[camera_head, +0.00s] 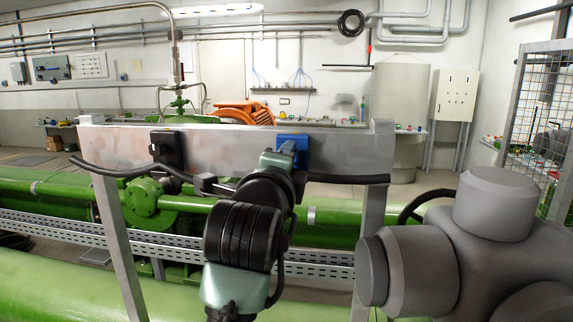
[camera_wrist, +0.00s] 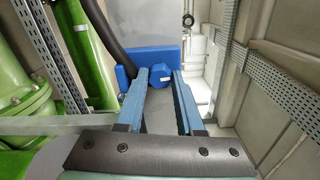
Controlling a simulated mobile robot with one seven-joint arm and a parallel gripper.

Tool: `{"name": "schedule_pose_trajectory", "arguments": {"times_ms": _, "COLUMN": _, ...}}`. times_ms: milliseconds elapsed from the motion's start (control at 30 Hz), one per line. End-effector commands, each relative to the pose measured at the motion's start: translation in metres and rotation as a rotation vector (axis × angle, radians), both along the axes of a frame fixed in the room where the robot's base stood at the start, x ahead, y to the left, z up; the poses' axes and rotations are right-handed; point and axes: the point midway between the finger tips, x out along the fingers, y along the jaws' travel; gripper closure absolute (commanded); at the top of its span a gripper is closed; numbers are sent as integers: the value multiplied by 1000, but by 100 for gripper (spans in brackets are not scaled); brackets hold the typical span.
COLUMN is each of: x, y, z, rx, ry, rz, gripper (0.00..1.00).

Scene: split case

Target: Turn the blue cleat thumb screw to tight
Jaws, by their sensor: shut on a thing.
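The blue cleat (camera_head: 292,142) sits on the metal crossbar of a frame in the head view, with its lower part hidden by my arm. In the wrist view the cleat is a blue block (camera_wrist: 150,55) with a dark cable beside it. Its blue thumb screw (camera_wrist: 155,77) is a faceted knob between my fingertips. My gripper (camera_wrist: 160,82) is shut on this knob, with one blue finger on each side. In the head view my gripper (camera_head: 287,165) reaches up to the cleat from the front. The screw is hidden there.
A black cleat (camera_head: 168,148) is on the same crossbar (camera_head: 228,146) to the left. A black cable (camera_head: 110,171) runs along the bar and sticks out right. Green pipes (camera_head: 50,195) and a perforated tray (camera_head: 320,270) lie below and behind. A mesh cage (camera_head: 540,110) stands right.

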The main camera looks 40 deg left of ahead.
Motion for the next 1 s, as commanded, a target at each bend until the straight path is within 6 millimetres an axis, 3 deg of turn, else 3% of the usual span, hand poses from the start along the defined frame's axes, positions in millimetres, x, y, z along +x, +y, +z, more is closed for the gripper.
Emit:
{"name": "schedule_pose_trajectory", "arguments": {"times_ms": 733, "x": 0, "y": 0, "z": 0, "rx": 78, "ry": 49, "rz": -1, "gripper": 100}}
{"name": "schedule_pose_trajectory", "arguments": {"times_ms": 767, "x": 0, "y": 0, "z": 0, "rx": 78, "ry": 49, "rz": -1, "gripper": 62}}
{"name": "schedule_pose_trajectory", "arguments": {"times_ms": 900, "x": 0, "y": 0, "z": 0, "rx": 78, "ry": 49, "rz": -1, "gripper": 37}}
{"name": "schedule_pose_trajectory", "arguments": {"times_ms": 1000, "x": 0, "y": 0, "z": 0, "rx": 77, "ry": 49, "rz": -1, "gripper": 34}}
